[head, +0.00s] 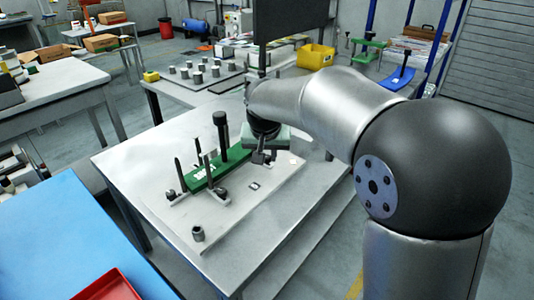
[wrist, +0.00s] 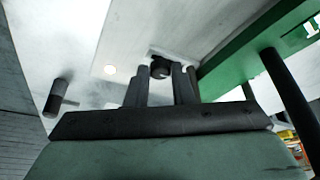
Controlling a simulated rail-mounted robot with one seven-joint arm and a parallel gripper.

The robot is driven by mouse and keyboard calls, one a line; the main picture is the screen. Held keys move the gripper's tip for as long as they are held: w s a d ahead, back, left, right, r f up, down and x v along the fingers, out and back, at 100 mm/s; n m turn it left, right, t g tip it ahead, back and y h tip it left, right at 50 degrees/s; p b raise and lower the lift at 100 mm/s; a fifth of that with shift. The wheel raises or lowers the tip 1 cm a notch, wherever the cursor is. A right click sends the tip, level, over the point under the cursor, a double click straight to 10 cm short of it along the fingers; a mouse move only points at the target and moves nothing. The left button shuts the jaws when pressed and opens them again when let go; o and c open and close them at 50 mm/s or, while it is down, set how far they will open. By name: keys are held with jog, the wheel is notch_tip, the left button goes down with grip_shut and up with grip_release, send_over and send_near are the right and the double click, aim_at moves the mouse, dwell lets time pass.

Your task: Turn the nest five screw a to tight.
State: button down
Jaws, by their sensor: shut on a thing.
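My gripper (head: 260,157) is low over the plate (head: 232,222) on the table, just right of the green bar's far end. In the wrist view the two fingers of my gripper (wrist: 161,75) stand on either side of a dark, round-headed screw (wrist: 160,69) and are shut on it. The screw sits at the plate beside the green bar (wrist: 232,66). Whether it is tight cannot be seen. In the head view my gripper hides it. The green bar (head: 230,163) carries a white label.
A tall black-topped post (head: 221,134) and thinner dark rods (head: 180,175) rise near the green bar. A short grey cylinder (head: 198,233) stands at the plate's front. Behind is a tray of grey cylinders (head: 197,77). The plate's right front is mostly clear.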

jog(key=c, duration=1.3)
grip_release()
jog(key=shift+o, duration=0.2)
jog(key=p+v, duration=0.1)
jog(key=v, duration=1.6)
jog(key=shift+r, duration=0.25)
jog(key=shift+s+d, duration=0.1)
